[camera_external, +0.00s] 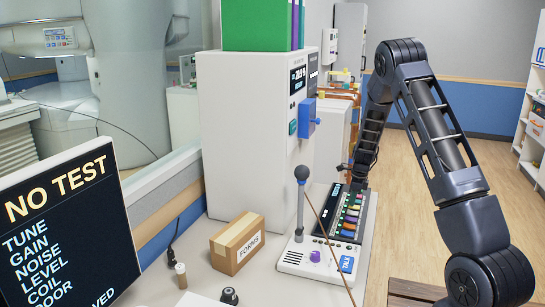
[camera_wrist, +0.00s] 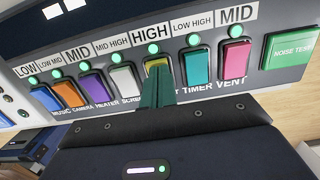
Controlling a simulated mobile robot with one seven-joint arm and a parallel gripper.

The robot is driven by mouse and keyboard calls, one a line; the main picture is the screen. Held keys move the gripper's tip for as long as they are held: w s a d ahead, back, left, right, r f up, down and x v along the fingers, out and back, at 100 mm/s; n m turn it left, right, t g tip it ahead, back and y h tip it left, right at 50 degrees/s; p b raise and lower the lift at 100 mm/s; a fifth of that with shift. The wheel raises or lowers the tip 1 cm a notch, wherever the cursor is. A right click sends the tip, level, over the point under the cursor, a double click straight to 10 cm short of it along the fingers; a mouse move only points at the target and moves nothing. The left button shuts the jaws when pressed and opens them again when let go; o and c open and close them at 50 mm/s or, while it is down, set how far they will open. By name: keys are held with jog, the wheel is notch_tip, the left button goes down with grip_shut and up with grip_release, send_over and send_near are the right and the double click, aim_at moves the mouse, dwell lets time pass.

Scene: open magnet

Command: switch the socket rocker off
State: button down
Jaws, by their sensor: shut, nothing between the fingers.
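A row of coloured rockers runs across the sloped console (camera_external: 285,262). In the wrist view the shut fingers of my gripper (camera_wrist: 157,92) stand in front of the yellow rocker (camera_wrist: 158,64), at its lower part; I cannot tell whether they touch. The word below this rocker is mostly hidden by the fingers; only a final T shows. The white rocker (camera_wrist: 124,80) marked SCREEN is to its left, the teal rocker (camera_wrist: 196,67) marked TIMER to its right. Green lamps glow above the rockers. The yellow rocker's tilt is unclear. In the external view my fingertips cannot be made out.
A pink rocker (camera_wrist: 236,58) and a green NOISE TEMP button (camera_wrist: 291,47) are farther right. A grey ball-topped stalk (camera_external: 301,205) rises from the console's left side. A FORMS box (camera_external: 237,243) stands left of it, a white cabinet (camera_external: 245,150) behind.

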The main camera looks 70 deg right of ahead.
jog(key=shift+w+a+f, duration=0.1)
jog(key=shift+f, duration=0.1)
jog(key=shift+s+r, duration=0.1)
jog(key=shift+s, duration=0.85)
jog(key=shift+w+r, duration=0.1)
jog(key=shift+r, duration=0.55)
notch_tip(320, 180, up, 13)
jog(key=s, duration=0.1)
jog(key=shift+s+f, duration=0.15)
jog(key=shift+s, duration=0.25)
